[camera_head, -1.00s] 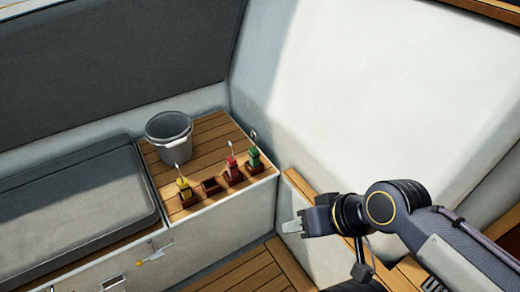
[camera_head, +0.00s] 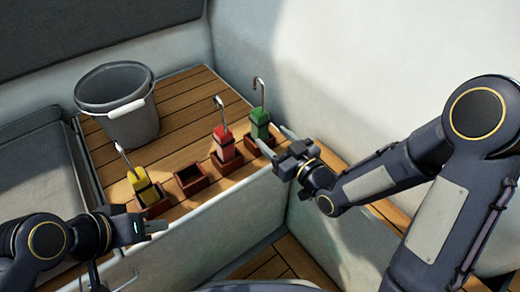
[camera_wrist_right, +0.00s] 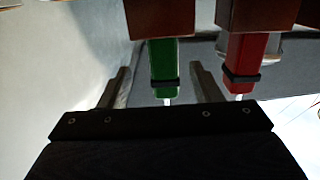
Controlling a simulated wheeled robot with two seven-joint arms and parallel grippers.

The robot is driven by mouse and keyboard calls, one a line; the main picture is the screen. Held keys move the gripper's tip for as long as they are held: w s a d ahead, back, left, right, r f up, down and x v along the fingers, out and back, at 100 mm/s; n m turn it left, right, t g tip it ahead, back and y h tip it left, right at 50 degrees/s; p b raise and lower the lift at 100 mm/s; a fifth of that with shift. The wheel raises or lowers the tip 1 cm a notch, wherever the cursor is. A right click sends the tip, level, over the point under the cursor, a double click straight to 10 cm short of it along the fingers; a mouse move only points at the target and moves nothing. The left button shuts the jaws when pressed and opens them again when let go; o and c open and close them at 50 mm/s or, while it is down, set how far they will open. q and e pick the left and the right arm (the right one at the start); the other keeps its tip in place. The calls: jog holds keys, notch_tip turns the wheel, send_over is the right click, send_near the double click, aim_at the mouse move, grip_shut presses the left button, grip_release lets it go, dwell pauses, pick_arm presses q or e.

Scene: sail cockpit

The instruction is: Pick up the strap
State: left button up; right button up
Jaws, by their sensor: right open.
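Three folded straps with metal hooks stand upright in small wooden holders on the slatted bench top: a yellow strap (camera_head: 141,183), a red strap (camera_head: 223,143) and a green strap (camera_head: 260,122). My right gripper (camera_head: 281,145) is open and empty, just right of and in front of the green strap. In the right wrist view, the green strap (camera_wrist_right: 164,66) appears between its spread fingers, apart from them, with the red strap (camera_wrist_right: 243,62) beside. My left gripper (camera_head: 155,227) is low at the left, in front of the yellow strap; its jaw opening is unclear.
An empty wooden holder (camera_head: 191,179) stands between the yellow and red straps. A grey bucket (camera_head: 117,104) stands behind them on the bench top (camera_head: 183,104). A white wall (camera_head: 365,65) rises at the right. A grey cushion (camera_head: 36,170) lies at the left.

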aim_at(256, 124)
jog(key=shift+a+f, duration=0.4)
jog(key=shift+f, duration=0.15)
jog(key=shift+w+a+r+y, duration=0.1)
jog(key=shift+w+a+y, duration=0.05)
jog(key=shift+a+y, duration=0.15)
jog(key=x, duration=0.4)
jog(key=b+x, duration=0.1)
jog(key=x, duration=0.2)
jog(key=shift+w+d+r, duration=0.2)
jog(key=shift+d+r, duration=0.05)
jog(key=shift+r, duration=0.15)
jog(key=shift+c, duration=0.2)
jog(key=shift+r, duration=0.1)
jog(key=c, duration=1.2)
